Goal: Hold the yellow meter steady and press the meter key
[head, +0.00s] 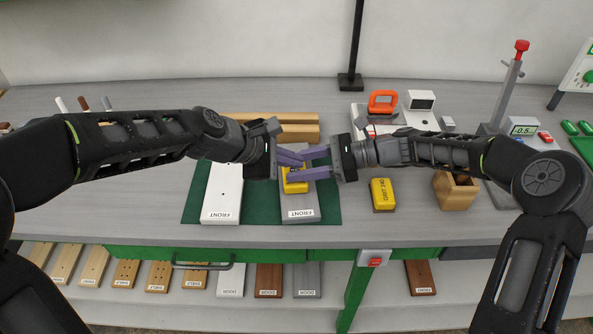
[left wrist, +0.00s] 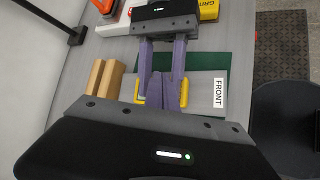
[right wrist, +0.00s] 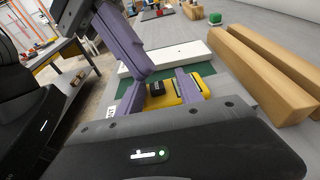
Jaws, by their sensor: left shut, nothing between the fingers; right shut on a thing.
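The yellow meter (head: 296,187) lies on the grey board (head: 300,214) marked FRONT. It also shows in the left wrist view (left wrist: 184,92) and the right wrist view (right wrist: 160,102), partly hidden by purple fingers. My right gripper (head: 308,163) comes from the right and is shut on the meter, one finger on each side. My left gripper (head: 291,158) comes from the left, shut and empty, its fingertips together over the meter between the right fingers. A dark patch (right wrist: 157,88) shows on the meter's top. I cannot tell whether the left fingertips touch the key.
A white board (head: 222,196) lies left of the grey one on a green mat (head: 260,212). Wooden bars (head: 290,119) lie behind. A yellow grit block (head: 383,194) and a wooden box (head: 456,190) stand right. Bare bench lies around the block.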

